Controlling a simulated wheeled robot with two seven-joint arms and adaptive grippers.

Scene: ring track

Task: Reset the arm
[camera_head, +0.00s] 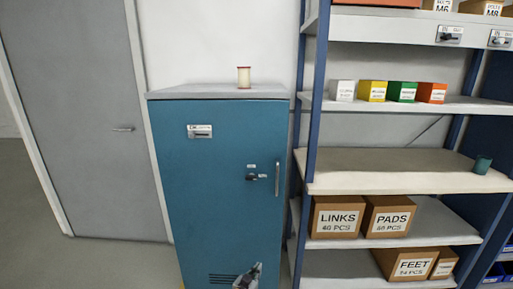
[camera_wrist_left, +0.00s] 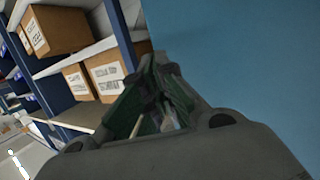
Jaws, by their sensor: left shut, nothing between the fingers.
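My left gripper (camera_head: 250,274) shows at the bottom edge of the head view, in front of the lower part of the blue cabinet (camera_head: 222,162). Only its end is in the picture. In the left wrist view the fingers of this gripper (camera_wrist_left: 156,66) are shut with nothing between them. The plain blue surface beyond them (camera_wrist_left: 240,60) fills the right of that view. My right gripper is not in view.
A white and red cylinder (camera_head: 244,77) stands on the cabinet. Right of it, a shelf rack (camera_head: 400,183) holds small coloured boxes (camera_head: 402,92), a dark green cup (camera_head: 482,164) and cardboard boxes (camera_head: 337,217). A grey door (camera_head: 85,110) and open floor (camera_head: 28,215) are at left.

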